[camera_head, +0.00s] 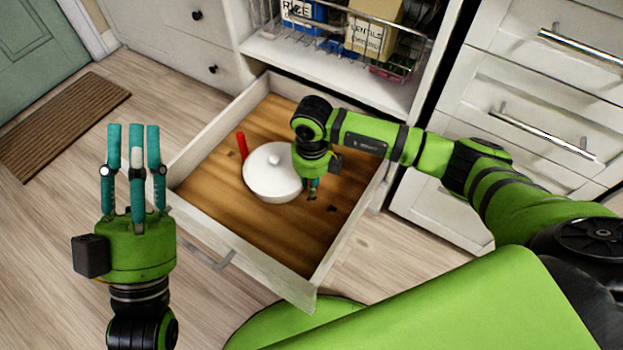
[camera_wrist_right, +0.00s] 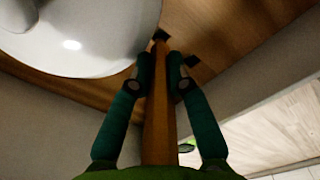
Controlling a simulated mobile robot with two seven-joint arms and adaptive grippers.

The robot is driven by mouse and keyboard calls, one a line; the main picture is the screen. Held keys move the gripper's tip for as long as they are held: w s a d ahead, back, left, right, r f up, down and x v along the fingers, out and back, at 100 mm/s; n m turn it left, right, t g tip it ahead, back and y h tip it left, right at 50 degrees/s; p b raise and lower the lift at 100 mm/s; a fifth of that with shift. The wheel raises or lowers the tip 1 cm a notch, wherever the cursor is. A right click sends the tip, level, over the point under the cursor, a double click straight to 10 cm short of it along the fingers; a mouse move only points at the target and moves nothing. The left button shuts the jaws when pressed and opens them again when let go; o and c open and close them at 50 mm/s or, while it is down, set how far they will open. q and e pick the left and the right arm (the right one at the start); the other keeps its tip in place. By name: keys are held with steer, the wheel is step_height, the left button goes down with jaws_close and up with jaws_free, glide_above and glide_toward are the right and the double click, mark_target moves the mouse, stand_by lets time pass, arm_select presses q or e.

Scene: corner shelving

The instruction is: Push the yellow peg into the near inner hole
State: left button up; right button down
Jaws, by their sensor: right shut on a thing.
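An open drawer (camera_head: 190,222) has a wooden floor with small dark holes. My right gripper (camera_head: 313,186) is down inside it, shut on a yellow-brown peg. In the right wrist view the peg (camera_wrist_right: 158,125) runs between the fingers (camera_wrist_right: 158,75). Its far end is in line with one dark hole (camera_wrist_right: 161,33); I cannot tell whether it has entered. A second dark hole (camera_wrist_right: 194,61) lies beside it and looks empty. A red peg (camera_head: 242,145) stands at the drawer's left side. My left gripper (camera_head: 133,130) is open and empty, outside the drawer.
A white lidded pot (camera_head: 272,176) sits in the drawer, close to the right gripper's left. The drawer walls surround the gripper. A wire basket (camera_head: 345,45) with food boxes stands on the shelf behind. Closed drawers (camera_head: 545,110) are at right.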

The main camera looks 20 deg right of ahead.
steer(key=shift+f+b, duration=1.1)
steer(key=shift+f, duration=0.5)
steer(key=c, duration=1.1)
jaws_free()
step_height(320, 180, up, 12)
steer(key=shift+s+r, duration=0.1)
